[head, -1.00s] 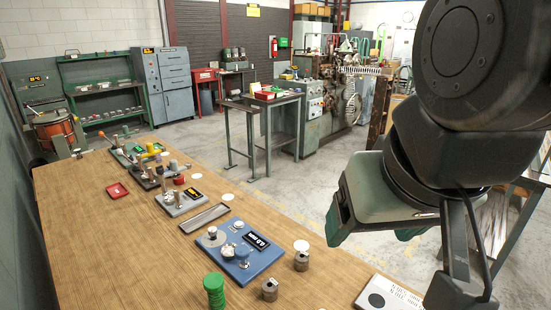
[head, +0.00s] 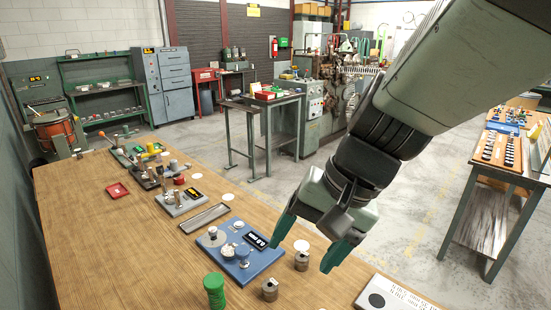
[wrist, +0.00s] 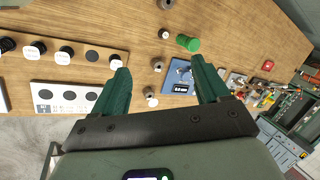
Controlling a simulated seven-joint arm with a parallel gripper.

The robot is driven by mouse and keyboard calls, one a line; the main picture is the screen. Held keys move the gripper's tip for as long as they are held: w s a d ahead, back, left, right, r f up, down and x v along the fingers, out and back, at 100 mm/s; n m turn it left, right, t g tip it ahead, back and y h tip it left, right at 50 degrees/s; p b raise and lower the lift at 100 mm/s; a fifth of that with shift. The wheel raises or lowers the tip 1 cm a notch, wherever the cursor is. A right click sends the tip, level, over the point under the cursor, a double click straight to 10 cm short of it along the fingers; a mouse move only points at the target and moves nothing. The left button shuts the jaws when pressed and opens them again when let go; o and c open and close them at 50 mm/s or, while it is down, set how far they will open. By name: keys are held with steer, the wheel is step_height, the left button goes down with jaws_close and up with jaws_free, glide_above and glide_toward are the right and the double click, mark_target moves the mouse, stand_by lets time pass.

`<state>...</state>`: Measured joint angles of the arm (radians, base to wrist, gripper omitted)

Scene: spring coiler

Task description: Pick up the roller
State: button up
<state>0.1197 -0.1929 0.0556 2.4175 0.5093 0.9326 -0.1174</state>
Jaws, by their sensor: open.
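No part is labelled roller, so I cannot tell which is meant. Two short grey metal cylinders stand upright on the wooden bench, a farther one (head: 302,261) and a nearer one (head: 270,290). In the wrist view the nearer one (wrist: 158,65) lies between my fingertips in the picture, and the farther one (wrist: 149,92) is closer to my palm. My gripper (head: 302,256) is open and empty, above the bench edge near the farther cylinder. Its two green fingers also show in the wrist view (wrist: 160,68). My gripper appears apart from both cylinders.
A blue plate (head: 240,252) with knobs and a display lies left of the cylinders. A green ribbed piece (head: 214,290) stands near the front. A white board with black discs (wrist: 65,97) and several black-and-white cylinders (wrist: 66,54) show at left in the wrist view.

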steer(key=w+a+f+m+y, duration=0.3)
steer(key=w+f+m+y, duration=0.2)
steer(key=w+f+m, duration=0.15)
steer(key=m+t, duration=0.9)
steer(key=m, duration=0.6)
glide_toward(306, 261)
steer(key=a+r, duration=0.7)
steer(key=r, duration=0.1)
steer(key=d+f+m+h, duration=0.1)
steer(key=f, duration=0.1)
steer(key=d+f+m+t+h, duration=0.1)
steer(key=d+f+m, duration=0.1)
steer(key=f, duration=0.1)
steer(key=d+f+m+t+h, duration=0.1)
steer(key=f+m, duration=0.1)
steer(key=f, duration=0.1)
steer(key=shift+w+d+f+m, duration=0.1)
steer(key=shift+d+f+m, duration=0.05)
steer(key=shift+f+m, duration=0.1)
steer(key=x, duration=0.4)
steer(key=shift+w+f, duration=0.2)
steer(key=shift+x, duration=3.05)
steer(key=shift+r, duration=0.1)
steer(key=c, duration=1.4)
